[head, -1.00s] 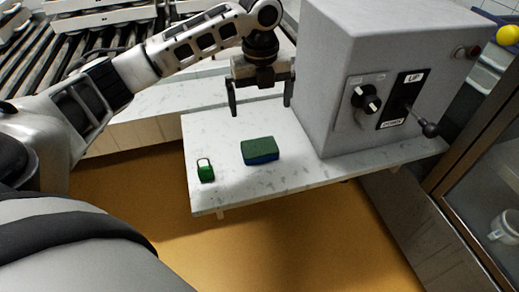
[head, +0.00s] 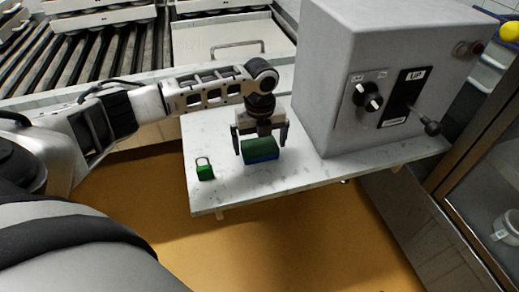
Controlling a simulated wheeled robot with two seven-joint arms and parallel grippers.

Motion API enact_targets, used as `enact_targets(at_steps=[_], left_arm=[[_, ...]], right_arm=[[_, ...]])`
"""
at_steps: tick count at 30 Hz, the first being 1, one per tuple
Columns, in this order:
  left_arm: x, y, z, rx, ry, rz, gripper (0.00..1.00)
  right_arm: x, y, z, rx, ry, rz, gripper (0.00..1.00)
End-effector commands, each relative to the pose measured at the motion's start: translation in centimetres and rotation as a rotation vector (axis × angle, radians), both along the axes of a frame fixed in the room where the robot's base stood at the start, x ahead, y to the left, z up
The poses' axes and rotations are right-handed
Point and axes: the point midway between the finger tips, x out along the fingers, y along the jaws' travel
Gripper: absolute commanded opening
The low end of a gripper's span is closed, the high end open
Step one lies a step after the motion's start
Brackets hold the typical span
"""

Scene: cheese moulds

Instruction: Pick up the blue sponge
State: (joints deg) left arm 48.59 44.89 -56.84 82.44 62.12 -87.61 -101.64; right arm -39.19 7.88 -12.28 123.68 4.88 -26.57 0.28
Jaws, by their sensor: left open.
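The blue sponge (head: 262,153), with a dark green top layer and a blue lower part, lies on the white marbled shelf (head: 225,198). My left gripper (head: 260,148) is open and points down over the sponge, with one finger to its left and the other near its right end. I cannot tell whether the fingers touch the sponge. My right gripper is not in view.
A small green padlock-like object (head: 205,170) stands on the shelf left of the sponge. A roller conveyor (head: 60,60) runs behind.

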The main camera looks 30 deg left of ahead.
Motion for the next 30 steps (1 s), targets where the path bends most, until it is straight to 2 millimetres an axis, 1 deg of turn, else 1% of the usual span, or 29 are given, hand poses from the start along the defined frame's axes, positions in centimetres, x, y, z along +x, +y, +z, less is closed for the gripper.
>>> enact_targets(at_steps=[1,3,11,12,15,26,30], left_arm=[[-0.07,-0.05,-0.74,0.0,0.001,-0.001,1.0],[-0.06,-0.03,-1.21,0.001,0.001,0.0,1.0],[-0.03,-0.03,-1.37,0.0,-0.001,-0.001,1.0],[-0.03,-0.03,-1.36,0.0,-0.001,-0.001,0.89],[-0.04,-0.02,-1.35,0.0,-0.001,-0.001,0.64],[-0.02,-0.01,-1.25,0.0,-0.001,-0.001,0.64],[0.0,0.0,-0.59,0.0,-0.001,-0.001,0.64]], right_arm=[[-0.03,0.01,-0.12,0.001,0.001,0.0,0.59],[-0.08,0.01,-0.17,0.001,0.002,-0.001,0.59],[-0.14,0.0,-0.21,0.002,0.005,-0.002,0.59],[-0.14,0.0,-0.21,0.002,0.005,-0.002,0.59],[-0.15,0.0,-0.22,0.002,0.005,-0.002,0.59],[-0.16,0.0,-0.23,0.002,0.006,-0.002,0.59],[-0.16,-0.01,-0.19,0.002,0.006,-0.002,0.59]])
